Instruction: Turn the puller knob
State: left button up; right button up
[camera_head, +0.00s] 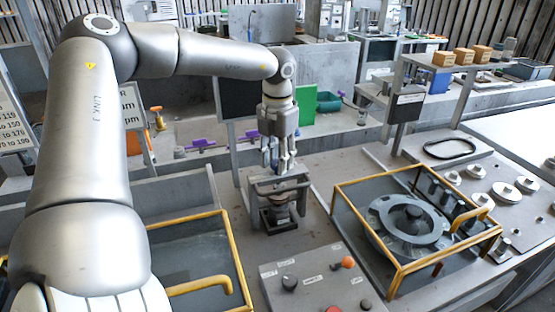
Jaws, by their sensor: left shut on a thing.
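My left arm comes in from the left, and its gripper (279,165) points straight down over the puller (279,187), a small dark metal frame on the grey bench. The fingers are closed around the top of the puller, where the knob sits. The knob is mostly hidden by the fingers, and its angle cannot be told. A dark round part sits inside the frame below, on a square base (279,224). My right gripper is out of view.
A yellow-railed guard (366,232) around a grey round housing (408,222) stands to the right. Another yellow-railed bay (238,262) lies at the left. A control panel (308,283) with an orange-tipped lever (347,263) is in front. Round metal parts (506,192) sit at far right.

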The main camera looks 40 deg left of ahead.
pick_arm(q)
jog(key=m+b, duration=0.2)
jog(key=m, duration=0.1)
jog(key=shift+a+m, duration=0.1)
jog(key=shift+m, duration=0.2)
jog(key=m+b, duration=0.1)
jog(key=m, duration=0.1)
jog(key=shift+m, duration=0.4)
jog(key=m, duration=0.2)
jog(key=shift+w+a+m, duration=0.1)
jog(key=shift+m, duration=0.3)
jog(key=m, duration=0.4)
jog(key=shift+r, duration=0.1)
jog(key=m, duration=0.4)
jog(key=shift+w, duration=0.15)
jog(key=shift+m, duration=0.3)
jog(key=o, duration=1)
